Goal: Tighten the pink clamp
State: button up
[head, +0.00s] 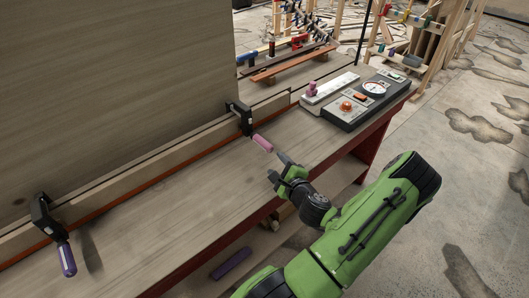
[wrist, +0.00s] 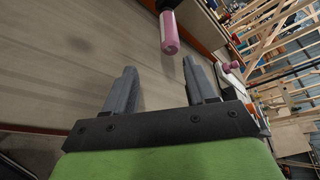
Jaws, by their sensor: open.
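The pink clamp has a black body (head: 239,116) fixed on the long wooden strip at the foot of the tall panel. Its pink handle (head: 263,144) points out over the bench toward my gripper. My gripper (head: 282,166) is open and empty, just short of the handle's end and apart from it. In the wrist view the pink handle (wrist: 169,33) is at the top, beyond the two grey fingers (wrist: 161,78) and between their lines. The clamp's jaws are mostly out of the wrist view.
A second clamp with a purple handle (head: 67,259) is at the left. A control box (head: 357,99) with an orange button and gauge stands at the bench's right end. A purple object (head: 231,264) lies below the bench edge. The bench top (head: 170,220) between the clamps is clear.

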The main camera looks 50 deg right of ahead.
aim_at(265, 144)
jog(key=shift+w+d+f+b, duration=0.1)
jog(key=shift+w+f+b, duration=0.15)
jog(key=shift+b, duration=0.35)
jog(key=shift+w+d+r+h, duration=0.15)
jog(key=shift+w+d+r, duration=0.2)
jog(key=shift+w, duration=0.2)
jog(key=shift+w+d+r+h, duration=0.15)
jog(key=shift+w+d+r, duration=0.15)
jog(key=shift+w, duration=0.2)
jog(key=p+x, duration=0.1)
jog(key=x, duration=0.8)
jog(key=shift+p, duration=0.3)
jog(key=shift+c, duration=0.3)
jog(key=c, duration=0.9)
